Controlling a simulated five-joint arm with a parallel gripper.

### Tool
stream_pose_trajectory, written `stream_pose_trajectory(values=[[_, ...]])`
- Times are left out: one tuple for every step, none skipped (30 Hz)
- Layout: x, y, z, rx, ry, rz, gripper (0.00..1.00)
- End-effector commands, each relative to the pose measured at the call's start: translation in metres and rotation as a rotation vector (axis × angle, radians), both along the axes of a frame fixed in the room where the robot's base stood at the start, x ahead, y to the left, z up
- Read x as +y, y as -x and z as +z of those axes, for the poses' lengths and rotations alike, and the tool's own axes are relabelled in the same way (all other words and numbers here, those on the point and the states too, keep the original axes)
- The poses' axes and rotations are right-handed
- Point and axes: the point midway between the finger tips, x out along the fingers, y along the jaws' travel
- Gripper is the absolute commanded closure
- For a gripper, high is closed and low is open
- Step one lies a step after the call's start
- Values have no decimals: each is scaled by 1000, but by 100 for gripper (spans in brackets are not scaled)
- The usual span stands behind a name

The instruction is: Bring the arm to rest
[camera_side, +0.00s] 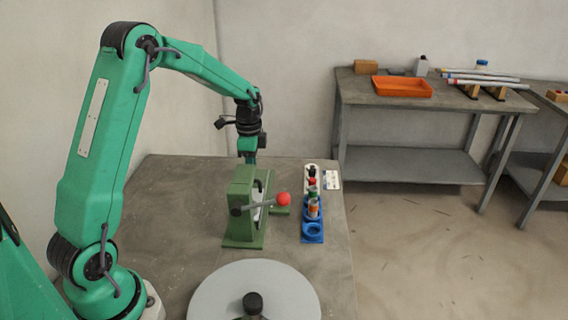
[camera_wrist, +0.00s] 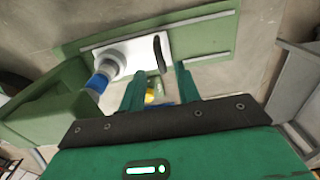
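My gripper (camera_side: 249,157) points down just behind the green jig (camera_side: 240,215) in the side view; the jig hides its fingertips there. In the wrist view my gripper (camera_wrist: 158,84) has its two green fingers apart, with a clear gap between them. No held object shows in the gap. The jig has a lever with a red ball knob (camera_side: 284,199). In the wrist view a green plate (camera_wrist: 215,42) lies beyond the fingers, with a white piece on it. A grey round part with a blue band (camera_wrist: 97,82) is left of the fingers.
A blue rack (camera_side: 312,232) with several small coloured items stands right of the jig. A grey round disc (camera_side: 210,297) with a black knob is at the table's front. A back bench (camera_side: 440,99) holds an orange tray (camera_side: 401,87) and rods (camera_side: 480,79).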

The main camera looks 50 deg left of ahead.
Motion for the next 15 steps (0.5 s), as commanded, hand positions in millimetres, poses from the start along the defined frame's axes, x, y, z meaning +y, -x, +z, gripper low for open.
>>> stream_pose_trajectory(values=[[0, 0, 4, -2, -1, 0, 67], [0, 0, 6, -2, -1, 0, 67], [0, 0, 8, -2, -1, 0, 67], [0, 0, 9, -2, -1, 0, 67], [0, 0, 10, -2, -1, 0, 67], [0, 0, 11, -2, -1, 0, 67], [0, 0, 11, -2, -1, 0, 67], [0, 0, 11, -1, 0, 0, 67], [0, 0, 11, -1, 0, 0, 67], [0, 0, 11, -1, -1, 0, 67], [0, 0, 11, -1, -1, 0, 67], [0, 0, 11, -1, -1, 0, 67], [0, 0, 11, -1, -1, 0, 67], [0, 0, 11, -1, -1, 0, 67], [0, 0, 11, -1, 0, 0, 67]])
